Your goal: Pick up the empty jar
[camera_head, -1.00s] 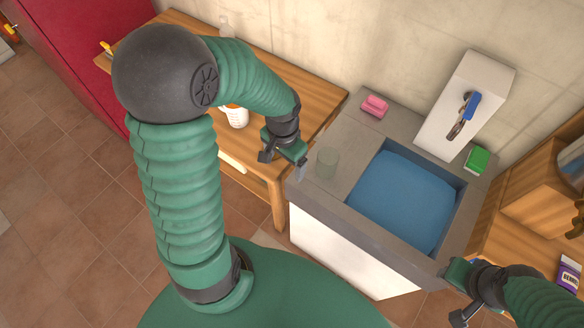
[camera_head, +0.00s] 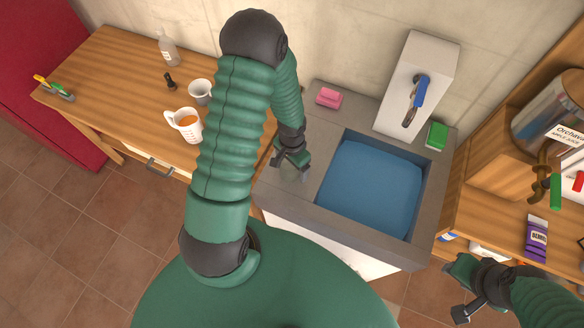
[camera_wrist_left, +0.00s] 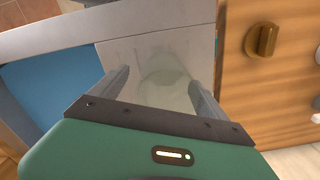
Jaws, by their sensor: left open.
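The empty jar (camera_head: 290,174) is clear glass. It stands on the grey counter at the left of the blue basin and is partly hidden by my left gripper (camera_head: 291,160). In the left wrist view the jar (camera_wrist_left: 163,78) is a faint round shape between the two spread fingers of my left gripper (camera_wrist_left: 160,88). The fingers are open, with space between them and the jar; I cannot tell how far above it they are. My right gripper (camera_head: 457,289) is open and empty at the lower right, in front of the counter.
The sink basin (camera_head: 372,188) is right of the jar, with a tap (camera_head: 417,98) behind it. A pink sponge (camera_head: 328,97) and a green sponge (camera_head: 437,136) lie on the counter. A wooden table (camera_head: 120,92) at left holds a measuring cup (camera_head: 186,125) and a bottle (camera_head: 168,47).

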